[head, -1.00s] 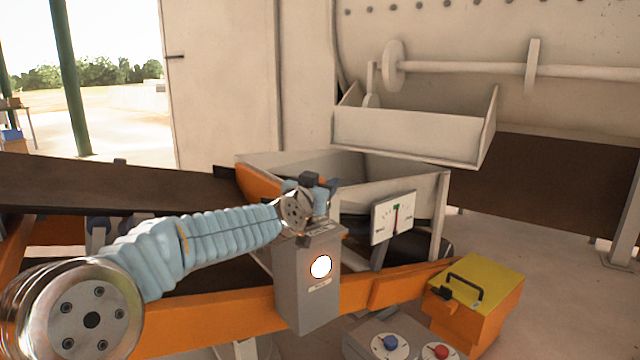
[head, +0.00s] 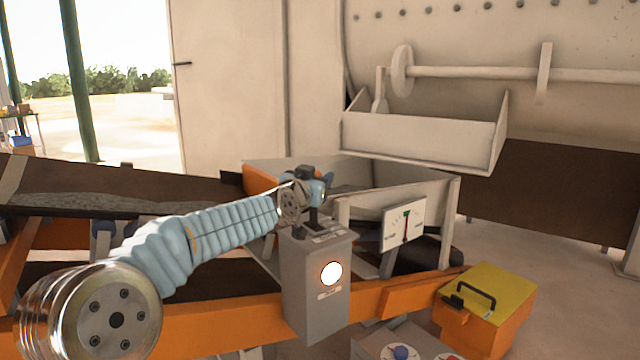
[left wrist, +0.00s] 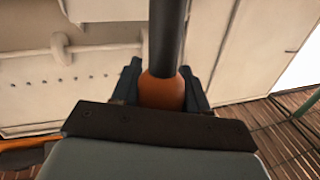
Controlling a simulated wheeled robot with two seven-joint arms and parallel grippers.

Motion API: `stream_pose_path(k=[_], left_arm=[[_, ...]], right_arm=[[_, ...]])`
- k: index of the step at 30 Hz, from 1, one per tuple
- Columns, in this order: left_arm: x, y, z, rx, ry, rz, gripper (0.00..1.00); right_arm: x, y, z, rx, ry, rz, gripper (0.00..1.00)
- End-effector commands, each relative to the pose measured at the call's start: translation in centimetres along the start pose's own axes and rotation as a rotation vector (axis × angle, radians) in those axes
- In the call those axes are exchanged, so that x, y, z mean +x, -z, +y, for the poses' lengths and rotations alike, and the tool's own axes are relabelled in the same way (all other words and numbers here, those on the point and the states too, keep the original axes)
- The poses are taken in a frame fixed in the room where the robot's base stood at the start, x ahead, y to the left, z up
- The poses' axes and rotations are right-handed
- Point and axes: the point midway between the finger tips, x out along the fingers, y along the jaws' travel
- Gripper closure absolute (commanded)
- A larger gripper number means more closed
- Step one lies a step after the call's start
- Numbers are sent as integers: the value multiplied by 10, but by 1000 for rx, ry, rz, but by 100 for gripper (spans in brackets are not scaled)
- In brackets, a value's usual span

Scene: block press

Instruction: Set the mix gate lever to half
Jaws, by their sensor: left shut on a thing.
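The mix gate lever shows in the left wrist view as a dark rod (left wrist: 168,35) with an orange-brown ball knob (left wrist: 161,92). My left gripper (head: 318,193) is shut on this knob, one finger on each side. In the head view the gripper is above the grey control box (head: 318,285) and hides most of the lever. The box has a lit white round lamp on its front. Beside it a white gauge (head: 392,235) has a red needle standing nearly upright, near a green mark. My right gripper is not in view.
A conveyor belt (head: 60,187) carrying grey gravel comes in from the left towards the pale hopper (head: 420,190). An orange case with a yellow lid (head: 495,285) stands at the right, beside a grey panel with a blue knob (head: 400,352). An orange beam (head: 210,325) runs across the front.

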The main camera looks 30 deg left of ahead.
Motion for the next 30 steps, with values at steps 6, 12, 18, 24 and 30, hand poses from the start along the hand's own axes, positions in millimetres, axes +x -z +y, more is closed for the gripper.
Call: stream_pose_path(k=[6,12,18,24,30], left_arm=[[0,-3,-1,2,2,-6,43],[0,-2,-1,1,1,-5,31],[-3,-2,0,1,0,-3,31],[-34,-4,0,1,1,-2,31],[-85,-3,0,2,2,-1,31]], right_arm=[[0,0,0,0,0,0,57],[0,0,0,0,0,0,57],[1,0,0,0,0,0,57],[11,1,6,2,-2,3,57],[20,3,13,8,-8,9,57]])
